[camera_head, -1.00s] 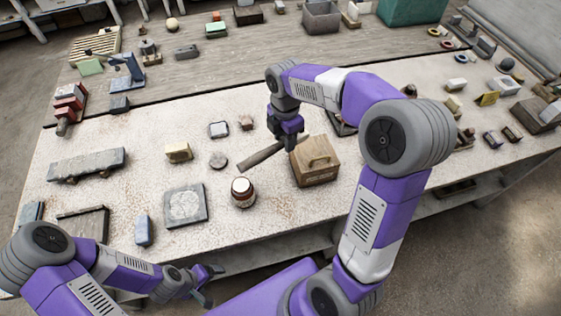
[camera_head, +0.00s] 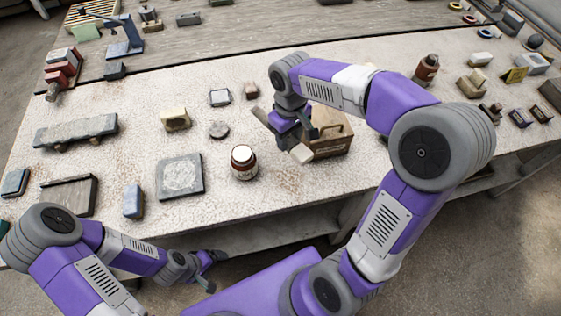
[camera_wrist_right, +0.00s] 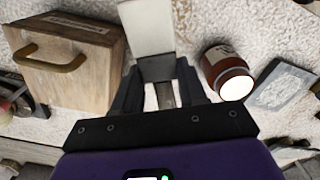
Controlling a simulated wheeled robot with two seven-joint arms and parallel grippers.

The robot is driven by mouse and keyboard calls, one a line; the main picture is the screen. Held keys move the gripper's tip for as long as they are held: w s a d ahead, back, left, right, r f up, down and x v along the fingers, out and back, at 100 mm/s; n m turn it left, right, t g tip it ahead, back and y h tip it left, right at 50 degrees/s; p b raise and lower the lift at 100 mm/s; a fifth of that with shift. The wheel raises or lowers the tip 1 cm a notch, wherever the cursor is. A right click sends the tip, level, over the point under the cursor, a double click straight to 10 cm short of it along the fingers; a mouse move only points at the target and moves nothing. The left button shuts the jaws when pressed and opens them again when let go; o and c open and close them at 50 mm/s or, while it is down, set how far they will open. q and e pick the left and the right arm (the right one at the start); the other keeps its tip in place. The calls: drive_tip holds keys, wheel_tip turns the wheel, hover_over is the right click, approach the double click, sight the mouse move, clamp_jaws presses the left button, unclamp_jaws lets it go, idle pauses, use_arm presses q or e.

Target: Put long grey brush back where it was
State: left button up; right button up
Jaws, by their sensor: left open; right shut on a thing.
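My right gripper (camera_head: 294,138) is shut on the long grey brush (camera_head: 302,155), just left of the wooden box and above the white table. The brush slants from upper left to lower right, its pale end toward the table's front; my gripper hides its middle. In the right wrist view the brush's pale flat part (camera_wrist_right: 148,27) stands out beyond the jaws (camera_wrist_right: 163,92). My left gripper (camera_head: 207,262) is open and empty, low in front of the table edge, away from the brush.
A wooden box (camera_head: 333,140) with a handle stands right beside my right gripper. A brown jar (camera_head: 244,163) with a white top stands to its left, then a square grey slab (camera_head: 180,177). The table between jar and box is clear.

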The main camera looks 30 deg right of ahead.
drive_tip(key=shift+s+f+m, duration=0.1)
drive_tip(key=shift+f+m, duration=0.15)
drive_tip(key=shift+m, duration=0.05)
drive_tip(key=b, duration=0.2)
hover_over(288, 166)
wheel_tip(288, 166, down, 4)
drive_tip(key=shift+f, duration=0.1)
drive_tip(key=shift+f+b, duration=0.95)
drive_tip(key=shift+f, duration=1.85)
drive_tip(key=shift+f, duration=0.1)
drive_tip(key=o, duration=1.2)
drive_tip(key=shift+c, duration=0.2)
wheel_tip(288, 166, up, 12)
drive_tip(key=p, duration=0.4)
drive_tip(key=shift+r, duration=0.2)
